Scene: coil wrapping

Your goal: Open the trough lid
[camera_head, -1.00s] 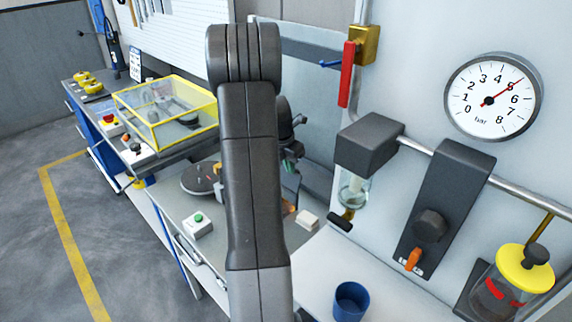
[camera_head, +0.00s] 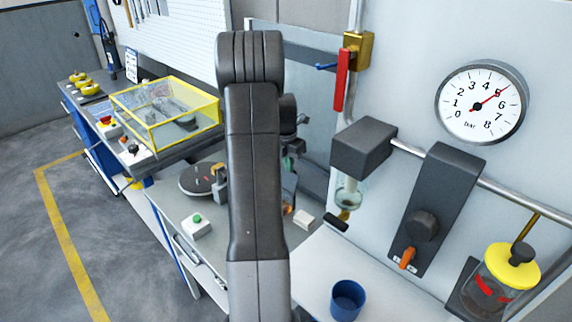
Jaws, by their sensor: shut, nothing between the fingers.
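I cannot pick out a trough lid with certainty. A clear box with a yellow frame (camera_head: 165,112) stands on the bench at the left, with its clear top closed over dark parts. My dark grey arm rises through the middle of the picture and hides part of the bench behind it. Dark wrist parts show just right of the arm, over the bench. My gripper's fingers are hidden behind the arm, so I cannot see what they are near or touching.
A round dark turntable (camera_head: 197,179) and a green-button box (camera_head: 196,226) are on the bench left of my arm. A blue cup (camera_head: 347,300) stands at the right front. A red-handled valve (camera_head: 342,80), pressure gauge (camera_head: 482,102) and yellow-capped jar (camera_head: 507,270) are at the right.

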